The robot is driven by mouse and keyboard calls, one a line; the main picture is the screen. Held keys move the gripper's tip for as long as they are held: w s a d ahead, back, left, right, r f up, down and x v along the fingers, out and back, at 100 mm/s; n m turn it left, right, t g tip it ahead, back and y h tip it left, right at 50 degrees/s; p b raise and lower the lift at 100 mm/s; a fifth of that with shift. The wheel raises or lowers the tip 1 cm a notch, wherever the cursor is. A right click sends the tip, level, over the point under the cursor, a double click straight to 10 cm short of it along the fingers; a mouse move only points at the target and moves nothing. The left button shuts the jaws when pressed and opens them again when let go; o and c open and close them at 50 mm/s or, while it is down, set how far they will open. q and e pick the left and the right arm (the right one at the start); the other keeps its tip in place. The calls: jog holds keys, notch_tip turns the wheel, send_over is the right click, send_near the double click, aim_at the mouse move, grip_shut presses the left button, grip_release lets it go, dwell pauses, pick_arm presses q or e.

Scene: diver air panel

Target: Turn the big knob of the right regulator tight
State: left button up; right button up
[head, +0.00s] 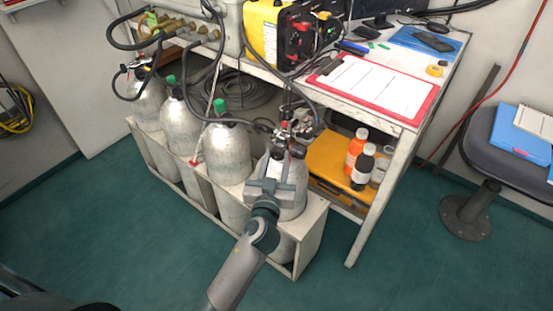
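The right regulator (292,131) sits on top of the rightmost grey cylinder (293,205), with gauges, small red parts and a black hose. My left gripper (277,168) comes up from below, just in front of this cylinder's neck, under the regulator. Its fingers look apart, with pale cylinder surface showing between them. The big knob is small and partly hidden here, and I cannot make out contact with it. The left regulator (140,64) is on the leftmost cylinder (147,98). My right gripper is not in view.
Two green-capped cylinders (222,150) stand between, in a pale rack (312,232). The bench (398,135) with a red clipboard (375,88) is close behind. Orange and dark bottles (356,150) stand right of the regulator on a yellow case (328,160). Floor in front is clear.

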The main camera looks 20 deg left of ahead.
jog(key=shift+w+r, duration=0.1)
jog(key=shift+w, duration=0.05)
pick_arm(q)
jog(key=shift+m, duration=0.5)
jog(key=shift+m+b, duration=0.45)
jog(key=shift+m, duration=1.35)
jog(key=shift+m+t, duration=0.3)
jog(key=shift+m, duration=0.8)
jog(key=shift+m+b, duration=0.3)
jog(key=shift+m, duration=0.4)
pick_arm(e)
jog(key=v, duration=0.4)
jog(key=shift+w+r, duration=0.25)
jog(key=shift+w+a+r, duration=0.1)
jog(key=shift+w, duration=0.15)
